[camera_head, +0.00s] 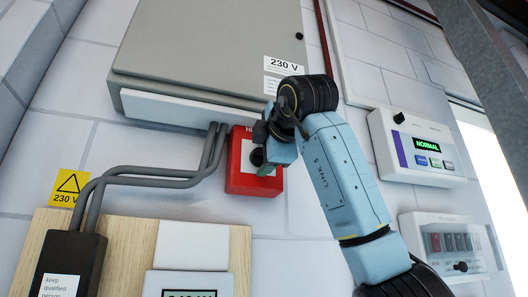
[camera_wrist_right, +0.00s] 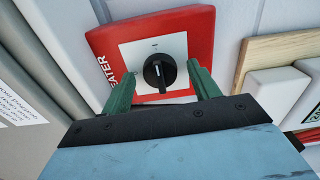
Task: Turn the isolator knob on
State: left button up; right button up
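The isolator is a red box (camera_head: 243,183) on the wall under the grey cabinet. In the right wrist view the red box (camera_wrist_right: 203,22) has a pale square plate (camera_wrist_right: 137,51) with a round black knob (camera_wrist_right: 160,71) in its middle. The knob's white pointer line runs roughly along the image's vertical. My right gripper (camera_wrist_right: 160,88) is open, with one green finger on each side of the knob and visible gaps to it. In the head view my right gripper (camera_head: 267,163) covers part of the red box. My left gripper does not show.
A grey cabinet (camera_head: 200,45) labelled 230 V hangs above. Grey conduits (camera_head: 150,178) run left of the red box. A wooden board (camera_head: 125,240) with white boxes is below. A panel reading NORMAL (camera_head: 420,147) and a breaker box (camera_head: 450,245) are at right.

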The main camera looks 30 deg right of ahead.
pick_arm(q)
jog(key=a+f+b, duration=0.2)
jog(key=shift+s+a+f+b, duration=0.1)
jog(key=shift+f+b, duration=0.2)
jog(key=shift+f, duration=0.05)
pick_arm(e)
jog(key=v, duration=1.3)
jog(key=shift+s, duration=0.2)
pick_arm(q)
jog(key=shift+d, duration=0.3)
pick_arm(e)
jog(key=shift+a, duration=0.1)
